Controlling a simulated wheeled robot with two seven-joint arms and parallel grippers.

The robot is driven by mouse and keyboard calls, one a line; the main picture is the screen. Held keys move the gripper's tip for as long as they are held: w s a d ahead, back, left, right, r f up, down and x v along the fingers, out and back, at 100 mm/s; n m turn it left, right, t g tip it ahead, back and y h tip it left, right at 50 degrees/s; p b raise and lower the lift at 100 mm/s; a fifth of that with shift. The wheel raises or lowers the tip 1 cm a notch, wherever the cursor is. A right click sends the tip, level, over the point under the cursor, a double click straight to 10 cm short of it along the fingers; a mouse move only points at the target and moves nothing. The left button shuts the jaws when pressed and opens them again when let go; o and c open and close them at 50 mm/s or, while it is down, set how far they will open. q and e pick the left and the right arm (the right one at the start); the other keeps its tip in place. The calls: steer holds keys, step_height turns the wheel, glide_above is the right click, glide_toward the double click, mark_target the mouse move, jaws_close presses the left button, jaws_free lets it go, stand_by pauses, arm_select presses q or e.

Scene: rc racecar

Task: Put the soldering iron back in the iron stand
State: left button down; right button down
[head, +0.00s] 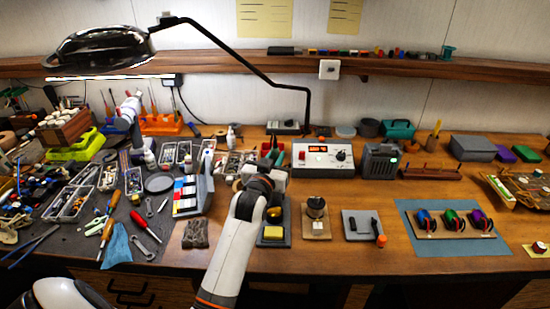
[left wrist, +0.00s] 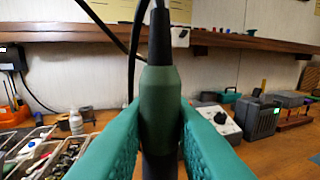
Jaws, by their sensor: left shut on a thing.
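In the left wrist view the soldering iron (left wrist: 160,95) has a dark green handle with a black collar and cable at its top. My left gripper (left wrist: 160,125), with teal fingers, is shut on this handle, which stands about upright between the fingertips. In the head view my left gripper (head: 273,158) is over the back middle of the bench, partly hidden by my own wrist; the iron is hard to make out there. The iron stand (head: 272,242), with a yellow sponge, is on the bench below and nearer, partly covered by my arm. The iron's tip is hidden. My right gripper is not in view.
A soldering station (head: 322,157) and a grey box device (head: 380,162) stand behind. A small wooden-based holder (head: 317,222) is right of the stand. A black lamp arm (head: 235,55) crosses above. Tools crowd the dark mat on the left.

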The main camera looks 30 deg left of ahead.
arm_select(q)
steer(key=c, duration=1.2)
jaws_free()
steer(key=shift+o, duration=0.4)
steer(key=o, duration=0.3)
steer(key=shift+s+d+r+p, duration=0.2)
steer(key=shift+s+r+p, duration=0.05)
steer(key=shift+s+p, duration=0.35)
steer(key=shift+s+d+r+p, duration=0.15)
steer(key=shift+s+r+p, duration=0.1)
steer(key=shift+s+p, duration=0.3)
steer(key=p+v, duration=0.1)
steer(key=v, duration=0.1)
steer(key=r+p+v, duration=0.1)
steer(key=v, duration=0.1)
steer(key=shift+s+d+p, duration=0.1)
steer(key=shift+s+p, duration=0.25)
